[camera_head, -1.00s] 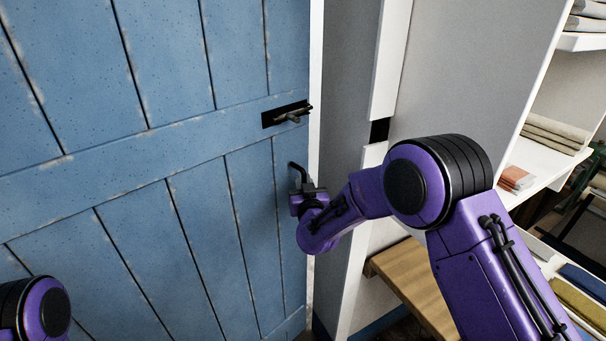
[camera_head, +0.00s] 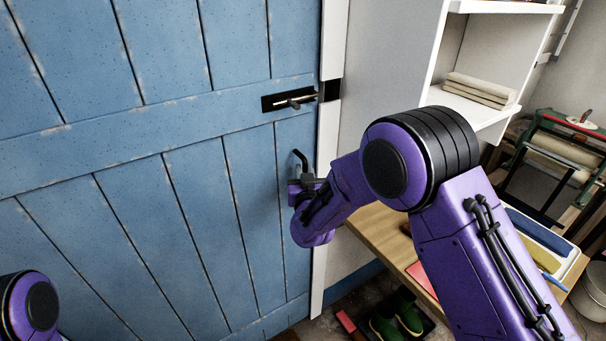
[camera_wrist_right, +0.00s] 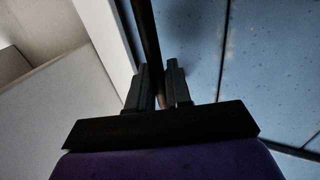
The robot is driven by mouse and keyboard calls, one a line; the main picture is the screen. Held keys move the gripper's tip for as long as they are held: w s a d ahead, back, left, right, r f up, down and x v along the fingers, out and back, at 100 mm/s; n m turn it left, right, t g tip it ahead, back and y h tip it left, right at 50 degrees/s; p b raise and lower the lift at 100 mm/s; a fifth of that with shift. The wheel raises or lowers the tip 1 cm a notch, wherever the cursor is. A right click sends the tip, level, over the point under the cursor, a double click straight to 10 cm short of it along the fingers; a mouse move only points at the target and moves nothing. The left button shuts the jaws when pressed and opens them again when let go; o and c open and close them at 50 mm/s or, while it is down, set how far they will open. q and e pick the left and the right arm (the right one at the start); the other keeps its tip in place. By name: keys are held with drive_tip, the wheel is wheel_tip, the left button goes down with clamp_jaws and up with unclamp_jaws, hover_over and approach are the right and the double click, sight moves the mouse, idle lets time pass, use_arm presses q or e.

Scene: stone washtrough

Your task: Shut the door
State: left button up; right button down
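The blue plank door (camera_head: 100,150) fills the left of the head view, its right edge close beside the white door frame (camera_head: 332,50). A black latch (camera_head: 290,99) sits on the door, its end close to a dark slot (camera_head: 331,90) in the frame. I cannot tell whether the door is fully flush. My right gripper (camera_head: 303,180) is at the dark bar handle (camera_head: 299,158) below the latch. In the right wrist view, the fingers (camera_wrist_right: 156,88) close around the bar (camera_wrist_right: 148,40). My left gripper is out of view; only part of that arm shows.
White shelves (camera_head: 478,112) with folded cloths stand to the right. Below them is a wooden bench (camera_head: 385,238), with green boots (camera_head: 408,314) on the floor beneath. A green-framed mangle (camera_head: 570,140) stands at the far right.

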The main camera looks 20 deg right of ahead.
drive_tip(key=shift+s+f, duration=0.25)
drive_tip(key=shift+f, duration=0.15)
drive_tip(key=shift+s+r, duration=0.1)
drive_tip(key=shift+s, duration=0.1)
drive_tip(key=c, duration=1.3)
unclamp_jaws()
drive_tip(key=shift+o, duration=0.4)
drive_tip(key=shift+s+d+r, duration=0.15)
drive_tip(key=shift+s+r, duration=0.05)
drive_tip(key=shift+r, duration=0.1)
drive_tip(key=b+v, duration=0.2)
drive_tip(key=v, duration=0.8)
drive_tip(key=shift+s+b, duration=0.3)
drive_tip(key=shift+b, duration=0.05)
